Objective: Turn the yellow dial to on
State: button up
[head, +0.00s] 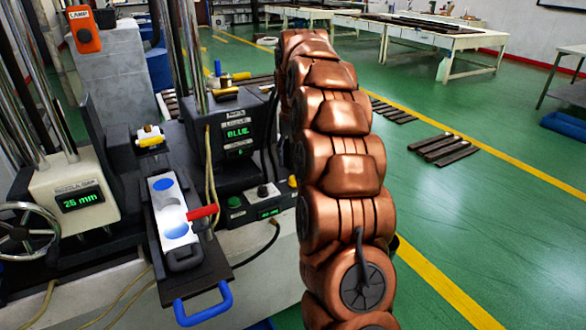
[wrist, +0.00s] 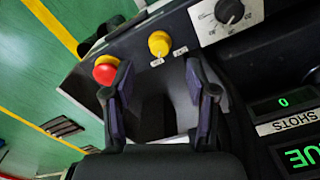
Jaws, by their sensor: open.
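The yellow dial (wrist: 159,43) is a round knob on the dark control panel, near the top middle of the wrist view, with two small white labels below it. The labels are too small to read. My gripper (wrist: 160,68) is open, with its two dark fingers apart. The dial lies beyond the fingertips, between their lines, and no finger appears to touch it. In the head view a small yellow piece (head: 293,181) at the control box's right end appears to be the dial, partly hidden by my copper arm. My gripper is hidden there.
A red button (wrist: 106,69) sits close to the left finger. A black knob (wrist: 229,10) on a white scale plate is to the right. The shots display (wrist: 297,100) reads 0. A red-handled mould (head: 163,215) stands left of the control box (head: 237,217).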

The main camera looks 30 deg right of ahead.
aim_at(293, 177)
notch_tip(293, 177, up, 6)
dwell(0.5)
dwell(0.5)
jog(key=s+a+r+n+g+p, duration=0.1)
jog(key=s+a+n+p, duration=0.1)
jog(key=s+a, duration=0.65)
jog(key=s+a+r+n+p, duration=0.2)
jog(key=s+a+p, duration=0.1)
jog(key=s+a, duration=0.5)
jog(key=s+a+f+n+p, duration=0.1)
jog(key=s+a+f+p, duration=0.1)
jog(key=s, duration=0.9)
jog(key=s+a+f+n+p, duration=0.1)
jog(key=s+a+f, duration=0.4)
jog(key=s, duration=0.5)
jog(key=shift+s+a+f+g+p, duration=0.15)
jog(key=shift+s+a+g+p, duration=0.2)
jog(key=shift+s+g, duration=0.05)
